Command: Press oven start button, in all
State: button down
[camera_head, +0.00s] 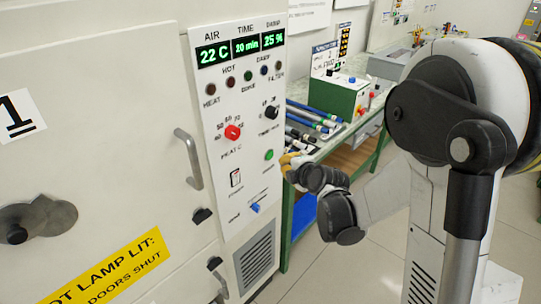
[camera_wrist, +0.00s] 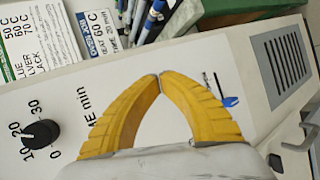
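The oven (camera_head: 110,110) stands at the left, with a white control panel (camera_head: 215,120) on its right. A round green button (camera_head: 269,155) sits on the panel below the black time knob (camera_head: 271,112); its label is too small to read. My gripper (camera_head: 288,160) is just right of the green button, its yellow fingers partly hidden by my arm. In the wrist view the yellow fingers (camera_wrist: 160,75) meet at the tips, with nothing between them. The time knob (camera_wrist: 40,133) shows at left there; the green button is not visible. I cannot tell whether the fingers touch the panel.
The panel has a red heat knob (camera_head: 232,132), a power switch (camera_head: 236,178), a blue slider (camera_head: 255,207) and a grille (camera_head: 255,258). Displays (camera_head: 240,50) read 22 C, 20 min, 25 %. A bench with rods (camera_head: 312,115) and a green box (camera_head: 338,95) stands behind my gripper.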

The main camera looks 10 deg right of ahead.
aim_at(273, 159)
jog(key=shift+w+a, duration=0.7)
jog(key=shift+w, duration=0.25)
jog(key=shift+w, duration=0.1)
dwell(0.8)
jog(key=shift+w+a, duration=0.2)
jog(key=shift+w, duration=0.05)
jog(key=shift+w+a, duration=0.25)
jog(key=shift+w, duration=0.05)
dwell(0.7)
jog(key=shift+s, duration=0.1)
jog(key=shift+s+d+b, duration=0.35)
jog(key=shift+s+d, duration=0.1)
jog(key=shift+s, duration=0.1)
jog(key=shift+s+d, duration=0.1)
jog(key=shift+s+d, duration=0.7)
jog(key=shift+s, duration=0.3)
jog(key=shift+s+d, duration=0.7)
jog(key=shift+s, duration=0.25)
